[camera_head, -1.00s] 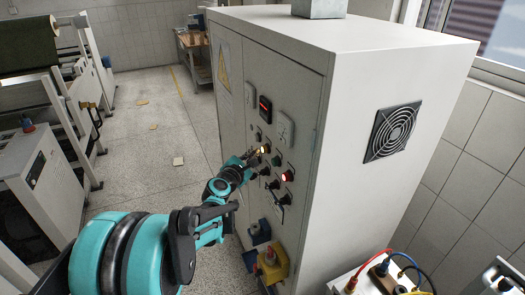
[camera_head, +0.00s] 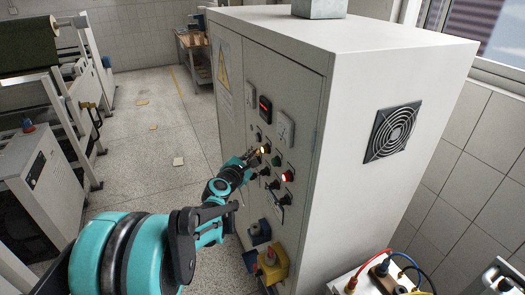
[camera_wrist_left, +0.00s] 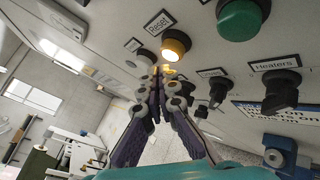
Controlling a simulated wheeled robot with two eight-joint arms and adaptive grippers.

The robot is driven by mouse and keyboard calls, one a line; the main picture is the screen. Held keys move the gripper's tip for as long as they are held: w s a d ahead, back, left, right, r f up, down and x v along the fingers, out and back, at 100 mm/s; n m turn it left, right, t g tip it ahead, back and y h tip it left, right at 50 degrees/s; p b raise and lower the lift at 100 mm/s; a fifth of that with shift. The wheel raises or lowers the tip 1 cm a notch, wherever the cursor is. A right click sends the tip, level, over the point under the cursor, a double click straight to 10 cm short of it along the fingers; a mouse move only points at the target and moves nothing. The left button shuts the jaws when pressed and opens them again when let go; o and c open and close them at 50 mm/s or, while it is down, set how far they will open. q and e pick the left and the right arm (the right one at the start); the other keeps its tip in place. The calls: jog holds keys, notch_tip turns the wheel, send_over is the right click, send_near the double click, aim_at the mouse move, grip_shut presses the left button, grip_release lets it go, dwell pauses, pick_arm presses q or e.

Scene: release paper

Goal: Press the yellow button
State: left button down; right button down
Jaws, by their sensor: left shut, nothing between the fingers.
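The yellow button (camera_head: 265,149) is on the front panel of the tall grey cabinet (camera_head: 400,60). In the left wrist view the yellow button (camera_wrist_left: 175,44) glows under a label reading "Reset". My left gripper (camera_head: 256,154) reaches the panel from the left, right beside the button. In the left wrist view my left gripper (camera_wrist_left: 162,72) is shut and empty, its fingertips just below the button. I cannot tell whether they touch it. My right gripper is not in view.
A green button (camera_wrist_left: 241,18) sits right of the yellow one. A yellow box (camera_head: 273,267) sticks out lower down. The floor left of the cabinet is mostly clear.

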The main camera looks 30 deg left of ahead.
pick_arm(q)
jog(key=shift+w, duration=0.1)
jog(key=shift+w+d, duration=0.25)
jog(key=shift+d, duration=0.05)
jog(key=shift+w+d, duration=0.3)
jog(key=shift+w, duration=0.05)
dwell(1.0)
jog(key=shift+s+a, duration=0.6)
jog(key=shift+s, duration=0.1)
jog(key=shift+s+a, duration=1.6)
jog(key=shift+s, duration=0.3)
